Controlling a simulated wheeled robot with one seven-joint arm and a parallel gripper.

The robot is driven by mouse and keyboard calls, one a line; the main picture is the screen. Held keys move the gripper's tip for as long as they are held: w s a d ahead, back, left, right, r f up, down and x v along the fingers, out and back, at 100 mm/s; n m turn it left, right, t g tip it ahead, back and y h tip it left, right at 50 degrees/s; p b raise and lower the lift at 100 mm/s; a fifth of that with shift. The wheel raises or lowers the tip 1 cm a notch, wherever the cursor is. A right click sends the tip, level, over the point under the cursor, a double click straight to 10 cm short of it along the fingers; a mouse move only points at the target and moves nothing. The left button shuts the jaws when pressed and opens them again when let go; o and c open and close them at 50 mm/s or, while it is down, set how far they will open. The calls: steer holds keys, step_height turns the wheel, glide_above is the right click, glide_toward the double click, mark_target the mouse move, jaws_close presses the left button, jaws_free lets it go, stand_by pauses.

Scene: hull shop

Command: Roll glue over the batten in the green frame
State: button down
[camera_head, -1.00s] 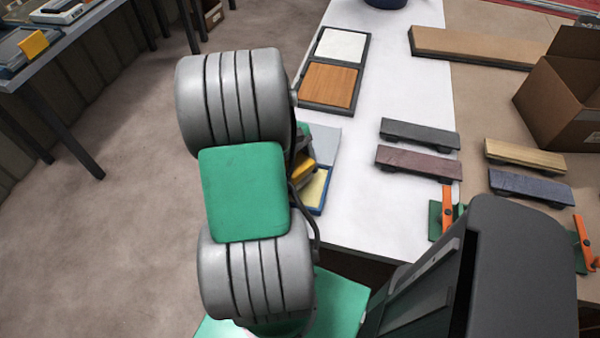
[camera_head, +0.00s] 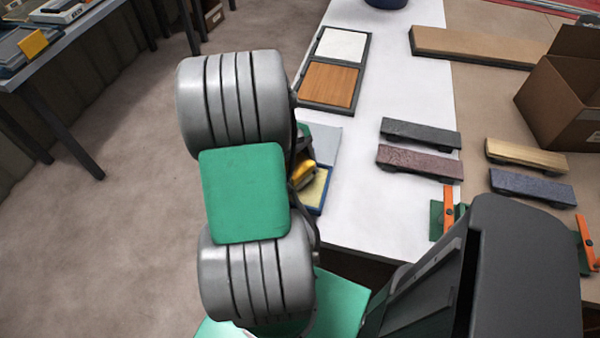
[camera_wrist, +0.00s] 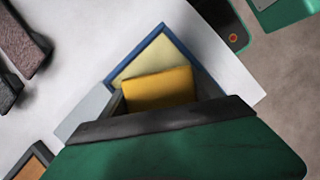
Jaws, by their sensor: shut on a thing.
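My gripper (camera_head: 300,160) is mostly hidden behind my arm in the head view. It is over the blue-rimmed glue tray (camera_head: 325,200), which has a pale yellow area. In the wrist view a yellow block, seemingly part of the glue roller (camera_wrist: 160,88), shows in front of the tray (camera_wrist: 138,49); my gripper is shut on it. The roller's working end is hidden, and I cannot tell whether it touches the tray. Green fixtures with orange levers (camera_head: 448,212) stand at the right, partly behind my dark body part. I cannot make out a batten in a green frame.
Dark grey (camera_head: 420,133), maroon (camera_head: 419,163), tan (camera_head: 525,154) and blue-grey (camera_head: 532,187) bars lie on the right. A cardboard box (camera_head: 560,105) and a long plank (camera_head: 470,45) are behind. A tray with white and wood panels (camera_head: 331,82) lies on the white tabletop.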

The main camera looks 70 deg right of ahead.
mark_target(303, 169)
steer(key=shift+a+f, duration=0.1)
steer(key=shift+f, duration=0.45)
stand_by(1.7)
step_height(303, 169, up, 7)
steer(key=p, duration=0.7)
steer(key=shift+r+p, duration=0.1)
steer(key=shift+p, duration=0.25)
